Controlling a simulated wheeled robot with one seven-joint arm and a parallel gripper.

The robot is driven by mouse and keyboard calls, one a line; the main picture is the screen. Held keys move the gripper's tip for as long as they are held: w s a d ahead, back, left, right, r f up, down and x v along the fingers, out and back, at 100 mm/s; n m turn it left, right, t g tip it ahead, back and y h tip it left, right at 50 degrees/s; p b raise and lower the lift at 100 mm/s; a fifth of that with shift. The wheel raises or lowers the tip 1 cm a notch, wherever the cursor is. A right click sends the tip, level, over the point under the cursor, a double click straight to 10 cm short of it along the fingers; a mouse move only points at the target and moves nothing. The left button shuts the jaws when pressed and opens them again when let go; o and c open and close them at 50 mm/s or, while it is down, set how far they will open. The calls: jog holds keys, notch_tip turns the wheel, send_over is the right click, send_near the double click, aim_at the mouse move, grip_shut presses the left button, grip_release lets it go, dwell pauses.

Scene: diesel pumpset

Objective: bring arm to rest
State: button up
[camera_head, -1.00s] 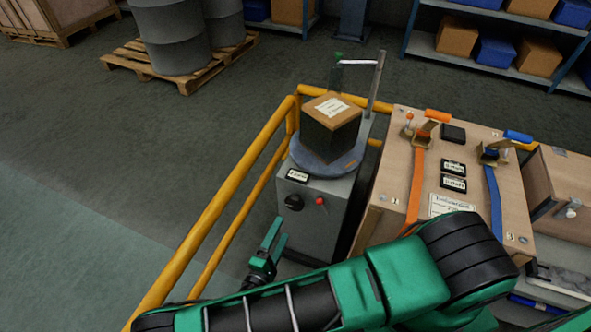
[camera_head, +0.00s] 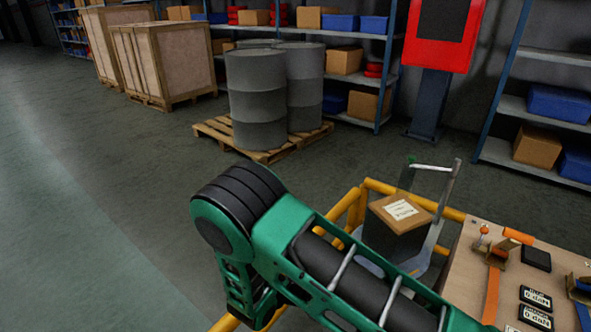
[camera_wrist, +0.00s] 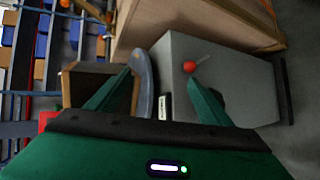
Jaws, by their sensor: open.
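My green and black arm (camera_head: 290,240) crosses the lower middle of the head view, bent at a joint on the left. My gripper is not visible in the head view. In the wrist view my gripper (camera_wrist: 160,95) shows two green fingers spread apart with nothing held between them. Beyond the fingers are a grey cabinet (camera_wrist: 235,75) with a red knob (camera_wrist: 189,66) and the edge of a round grey-blue plate (camera_wrist: 143,80). A dark box with a brown top (camera_head: 398,213) stands on that plate, partly hidden by my arm in the head view.
A yellow rail (camera_head: 380,187) runs around the station. Grey drums (camera_head: 258,100) stand on a pallet (camera_head: 262,155), with crates (camera_head: 165,60) and shelves behind. The floor at left is clear.

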jog(key=s+d+r+m+g+y, duration=0.2)
jog(key=d+r+m+g+y, duration=0.15)
jog(key=d+r, duration=0.55)
jog(key=s+d+r+m+g+y, duration=0.3)
jog(key=d+r+m+y, duration=0.1)
jog(key=d+r, duration=0.5)
jog(key=s+d+r+m+t+y, duration=0.1)
jog(key=s+d+r+y, duration=0.1)
jog(key=s+r, duration=0.3)
jog(key=s+d+r+m+t+y, duration=0.2)
jog(key=s+r, duration=0.4)
jog(key=s, duration=0.7)
jog(key=shift+s+d+r+y, duration=0.15)
jog(key=shift+d+y, duration=0.7)
jog(key=shift+d, duration=0.1)
jog(key=shift+w+f, duration=0.25)
jog(key=shift+w, duration=0.35)
